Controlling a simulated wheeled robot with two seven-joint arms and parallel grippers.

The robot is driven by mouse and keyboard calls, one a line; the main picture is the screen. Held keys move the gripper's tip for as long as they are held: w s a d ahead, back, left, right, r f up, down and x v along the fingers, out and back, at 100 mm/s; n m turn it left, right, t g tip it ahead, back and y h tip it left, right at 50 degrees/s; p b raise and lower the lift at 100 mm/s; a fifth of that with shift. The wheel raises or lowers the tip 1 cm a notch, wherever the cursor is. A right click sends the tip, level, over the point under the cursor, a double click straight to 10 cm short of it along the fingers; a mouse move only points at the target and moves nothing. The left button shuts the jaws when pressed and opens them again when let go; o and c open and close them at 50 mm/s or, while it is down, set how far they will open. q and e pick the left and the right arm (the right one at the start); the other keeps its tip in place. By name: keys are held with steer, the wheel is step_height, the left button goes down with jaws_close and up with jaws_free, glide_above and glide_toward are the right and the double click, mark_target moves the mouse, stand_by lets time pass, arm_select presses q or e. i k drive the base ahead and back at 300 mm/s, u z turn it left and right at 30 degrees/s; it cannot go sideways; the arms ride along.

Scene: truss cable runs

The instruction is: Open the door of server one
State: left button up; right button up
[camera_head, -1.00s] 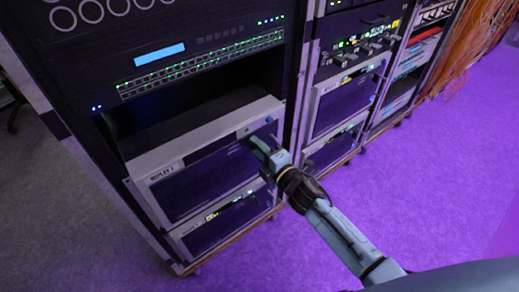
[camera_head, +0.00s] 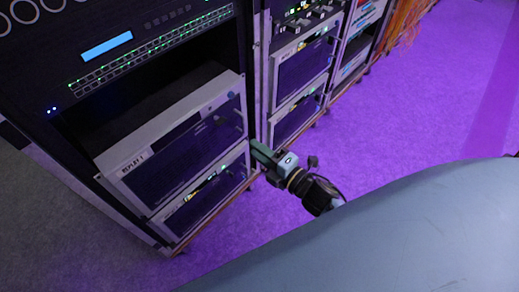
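Server one is the light-framed unit with a dark front door (camera_head: 180,150) in the left rack, with a label that seems to read "REPLAY 1" at its left end. The door lies about flush with the frame; I cannot tell whether it is slightly ajar. My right gripper (camera_head: 257,152) is just right of the server's lower right corner, by the rack's edge. No object shows between its fingers, and their gap is too unclear to judge. It looks apart from the door. My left gripper is not in view.
A similar unit (camera_head: 206,196) sits below server one, and a dark open bay (camera_head: 150,103) lies above it. A second rack (camera_head: 300,75) stands to the right. The purple-lit floor (camera_head: 420,110) is clear. A large grey part of mine fills the lower right.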

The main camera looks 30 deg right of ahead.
mark_target(157, 178)
steer(key=k, duration=1)
